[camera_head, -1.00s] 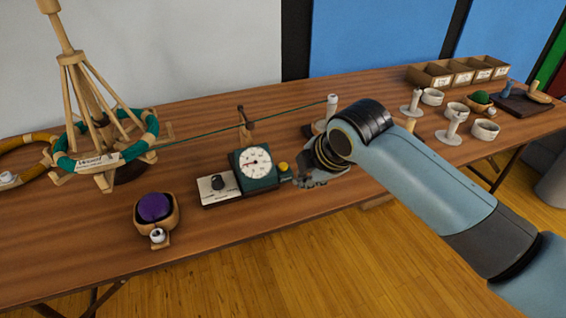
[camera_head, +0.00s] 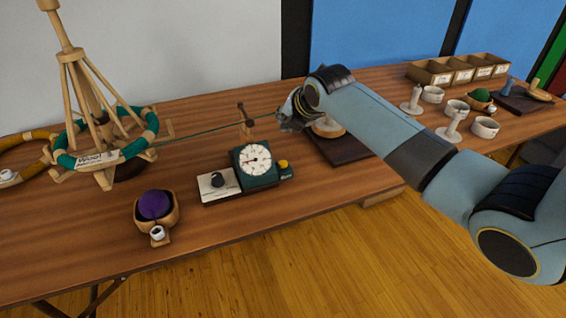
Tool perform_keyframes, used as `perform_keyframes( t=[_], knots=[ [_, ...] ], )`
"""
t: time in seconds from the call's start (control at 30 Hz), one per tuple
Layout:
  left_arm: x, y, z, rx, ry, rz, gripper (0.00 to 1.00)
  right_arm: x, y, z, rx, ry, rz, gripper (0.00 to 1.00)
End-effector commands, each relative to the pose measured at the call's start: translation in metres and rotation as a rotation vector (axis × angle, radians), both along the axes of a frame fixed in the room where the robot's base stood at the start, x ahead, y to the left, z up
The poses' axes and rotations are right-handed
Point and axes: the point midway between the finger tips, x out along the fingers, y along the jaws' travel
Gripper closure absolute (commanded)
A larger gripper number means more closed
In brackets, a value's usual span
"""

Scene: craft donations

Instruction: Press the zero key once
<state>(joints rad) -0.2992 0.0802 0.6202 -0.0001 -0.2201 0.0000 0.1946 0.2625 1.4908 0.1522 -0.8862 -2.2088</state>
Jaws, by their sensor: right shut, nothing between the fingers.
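A dark green counter box (camera_head: 262,180) with a round white dial (camera_head: 251,159) stands on the wooden table. A yellow button (camera_head: 283,164), which looks like the zero key, is at its right side, above a small label too small to read. My right gripper (camera_head: 284,119) is shut and empty, beyond and above the button and apart from it. Its fingertips are small and partly merged with the arm in the picture. My left gripper is not in view.
A green thread (camera_head: 200,132) runs from the wooden yarn swift (camera_head: 95,115) past a wooden post (camera_head: 245,120). A dark-based winder (camera_head: 345,150) is partly hidden by my arm. A purple ball (camera_head: 154,204) sits in a wooden bowl.

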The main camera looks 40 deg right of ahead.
Motion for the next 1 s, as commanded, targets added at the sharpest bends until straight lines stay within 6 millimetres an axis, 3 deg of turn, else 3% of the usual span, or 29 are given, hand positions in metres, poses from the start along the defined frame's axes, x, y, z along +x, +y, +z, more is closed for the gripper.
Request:
perform_keyframes(
  t=[0.27,0.6,0.8,1.0],
  knots=[
    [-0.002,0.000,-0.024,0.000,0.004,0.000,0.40,-0.001,0.000,-0.023,0.001,0.001,-0.001,1.00],
    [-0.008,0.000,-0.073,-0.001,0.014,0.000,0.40,-0.001,0.000,-0.070,0.001,0.003,-0.001,1.00],
    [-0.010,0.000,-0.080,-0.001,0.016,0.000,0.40,0.000,0.000,-0.085,0.001,0.001,-0.001,1.00],
    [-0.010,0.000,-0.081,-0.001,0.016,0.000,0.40,0.000,0.000,-0.087,0.001,0.000,-0.001,1.00]
  ],
)
